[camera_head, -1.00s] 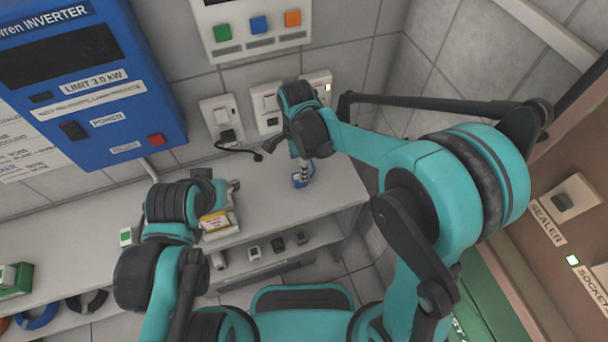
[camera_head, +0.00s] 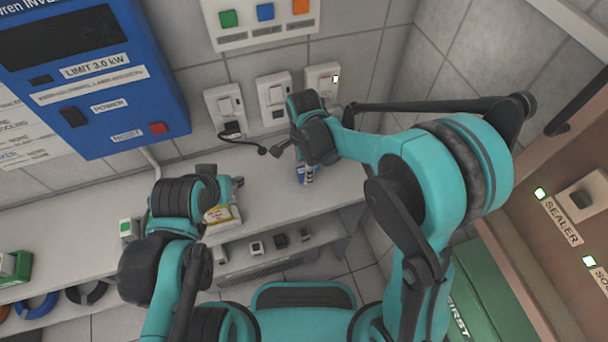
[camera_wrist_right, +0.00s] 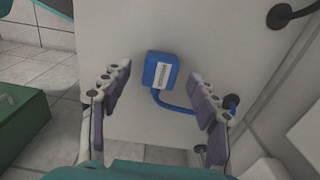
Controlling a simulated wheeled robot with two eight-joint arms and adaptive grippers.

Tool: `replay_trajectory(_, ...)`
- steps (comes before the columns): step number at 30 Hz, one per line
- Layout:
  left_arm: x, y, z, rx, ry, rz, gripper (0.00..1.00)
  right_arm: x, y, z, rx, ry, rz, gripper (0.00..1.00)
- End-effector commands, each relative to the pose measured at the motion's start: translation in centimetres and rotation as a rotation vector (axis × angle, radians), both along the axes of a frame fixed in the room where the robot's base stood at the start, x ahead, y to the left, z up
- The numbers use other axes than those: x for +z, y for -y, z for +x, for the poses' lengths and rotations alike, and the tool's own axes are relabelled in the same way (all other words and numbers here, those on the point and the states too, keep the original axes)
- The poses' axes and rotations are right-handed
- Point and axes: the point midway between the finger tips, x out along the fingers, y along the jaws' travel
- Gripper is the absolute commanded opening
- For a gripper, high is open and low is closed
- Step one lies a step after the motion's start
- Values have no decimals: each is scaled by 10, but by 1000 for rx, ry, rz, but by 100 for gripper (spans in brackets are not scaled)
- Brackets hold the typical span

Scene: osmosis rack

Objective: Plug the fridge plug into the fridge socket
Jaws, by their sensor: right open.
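A blue plug (camera_wrist_right: 160,72) with a white barcode label lies on the pale shelf, its blue cable running to a black grommet. In the head view the plug (camera_head: 301,176) is partly hidden by my right gripper (camera_head: 303,165). In the wrist view my right gripper (camera_wrist_right: 160,76) is open, with a finger on each side of the plug and gaps between. Three wall sockets stand behind: the left one (camera_head: 226,104) holds a black plug, the middle one (camera_head: 272,92) looks empty, and the right one (camera_head: 320,76) has a lit lamp. My left gripper (camera_head: 232,187) is half hidden by its wrist; its fingers are unclear.
A white and yellow pack (camera_head: 224,215) lies by my left gripper. The blue inverter box (camera_head: 95,80) hangs at the left. A panel with coloured buttons (camera_head: 262,22) is above the sockets. A brown sealer panel (camera_head: 545,200) stands at the right.

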Motion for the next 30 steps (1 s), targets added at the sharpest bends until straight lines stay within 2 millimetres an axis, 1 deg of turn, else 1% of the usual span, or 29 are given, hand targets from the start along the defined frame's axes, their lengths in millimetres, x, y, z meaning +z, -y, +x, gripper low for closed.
replay_trajectory(1, -8, 0, 0, 0, 0, 0, 40, -13, 0, 1, 0, 0, 0, 60)
replay_trajectory(4, -11, 0, 0, 0, 0, 0, 40, -23, 0, 0, 0, 0, 0, 60)
replay_trajectory(14, -10, 0, 0, 0, 0, 0, 40, -23, 0, 0, 0, 0, 0, 60)
replay_trajectory(15, -10, 0, 0, 0, 0, 0, 40, -23, 0, 0, 0, 0, 0, 55)
replay_trajectory(17, -10, 0, 0, 0, 0, 0, 40, -23, 0, 0, 0, 0, 0, 39)
replay_trajectory(18, -10, 0, 0, 0, 0, 0, 40, -23, 0, 0, 0, 0, 0, 29)
replay_trajectory(20, -10, 0, 0, 0, 0, 0, 40, -23, 0, 0, 0, 0, 0, 13)
replay_trajectory(21, -10, 0, 0, 0, 0, 0, 40, -23, 0, 0, 0, 0, 0, 10)
replay_trajectory(30, -9, 0, 0, 0, 0, 0, 40, -22, 0, 0, 0, 0, 0, 10)
